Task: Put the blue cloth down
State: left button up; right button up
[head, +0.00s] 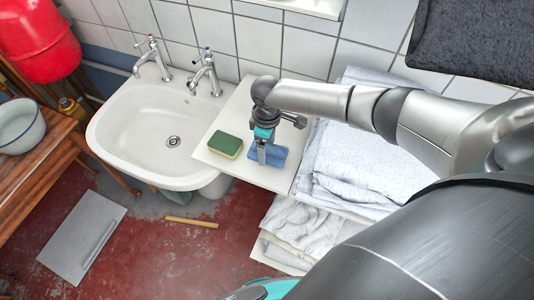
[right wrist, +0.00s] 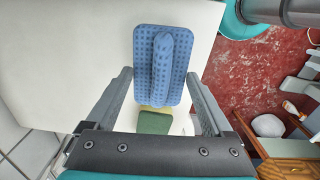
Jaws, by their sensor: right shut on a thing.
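The blue cloth (head: 279,157) is over the white board to the right of the sink. In the right wrist view the cloth (right wrist: 145,75) is a dotted blue rectangle with a raised ridge along its middle. My right gripper (head: 262,155) points down at the cloth and is shut on it, with one finger on each side in the wrist view. I cannot tell whether the cloth touches the board. My left gripper is not in view.
A green and yellow sponge (head: 225,145) lies on the white board (head: 237,112), just left of the cloth. The white sink (head: 130,133) with two taps is farther left. Folded white linen (head: 345,160) is stacked to the right, under my right arm.

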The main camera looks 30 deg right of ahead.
aim_at(267, 155)
notch_tip(267, 155, down, 3)
jog(key=shift+r, duration=0.1)
jog(key=shift+f, duration=0.5)
jog(key=o, duration=0.9)
jog(key=shift+f+b, duration=0.25)
jog(key=shift+b, duration=0.2)
notch_tip(267, 155, up, 16)
jog(key=shift+f+p, duration=0.25)
jog(key=shift+p, duration=0.55)
